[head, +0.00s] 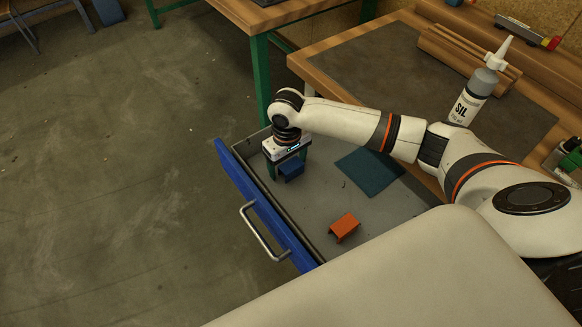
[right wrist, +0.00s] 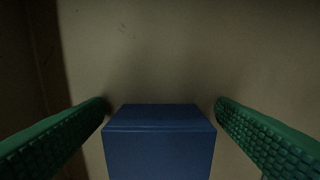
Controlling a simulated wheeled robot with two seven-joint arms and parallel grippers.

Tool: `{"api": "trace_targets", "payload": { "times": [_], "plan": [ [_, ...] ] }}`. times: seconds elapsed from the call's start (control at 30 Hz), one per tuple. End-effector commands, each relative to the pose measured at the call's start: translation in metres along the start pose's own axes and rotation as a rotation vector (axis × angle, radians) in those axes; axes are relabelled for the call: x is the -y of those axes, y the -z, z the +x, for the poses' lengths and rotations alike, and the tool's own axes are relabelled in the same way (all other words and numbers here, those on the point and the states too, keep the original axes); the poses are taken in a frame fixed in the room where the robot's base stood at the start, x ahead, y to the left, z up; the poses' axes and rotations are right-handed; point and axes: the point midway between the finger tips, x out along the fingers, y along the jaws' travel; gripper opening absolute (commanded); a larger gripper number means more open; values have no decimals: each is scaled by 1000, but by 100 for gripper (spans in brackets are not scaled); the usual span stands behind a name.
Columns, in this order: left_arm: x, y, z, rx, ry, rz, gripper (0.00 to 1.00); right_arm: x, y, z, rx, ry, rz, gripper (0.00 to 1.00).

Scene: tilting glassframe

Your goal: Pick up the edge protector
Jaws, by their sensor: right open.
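A blue edge protector (head: 291,169) lies in the open drawer, under my right gripper (head: 287,166). In the right wrist view the blue edge protector (right wrist: 159,143) sits between the two green fingers of my right gripper (right wrist: 162,105). The fingers are open, with a small gap showing on each side of it. An orange edge protector (head: 344,227), bent like a channel, lies in the drawer nearer the front of the view, apart from the gripper. My left gripper is not in view.
The drawer (head: 233,167) has a blue front with a metal handle (head: 262,232). A dark blue cloth-like sheet (head: 369,171) lies flat inside it. The workbench (head: 318,61) above carries a sealant bottle (head: 471,95) and wooden strips (head: 455,50). Grey drawer floor is bare around the orange piece.

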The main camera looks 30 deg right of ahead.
Motion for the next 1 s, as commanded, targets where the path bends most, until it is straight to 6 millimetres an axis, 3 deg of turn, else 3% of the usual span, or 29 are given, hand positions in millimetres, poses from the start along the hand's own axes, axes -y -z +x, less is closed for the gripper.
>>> {"api": "trace_targets", "payload": {
  "times": [0.17,0.47,0.77,1.0],
  "plan": [
    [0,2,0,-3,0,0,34,0,0,0,0,0,0,80],
    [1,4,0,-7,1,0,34,0,0,0,-1,0,0,33],
    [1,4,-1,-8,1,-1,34,0,0,-6,0,-1,0,33],
    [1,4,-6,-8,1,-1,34,0,-1,-50,3,-1,-1,33]
  ]
}}
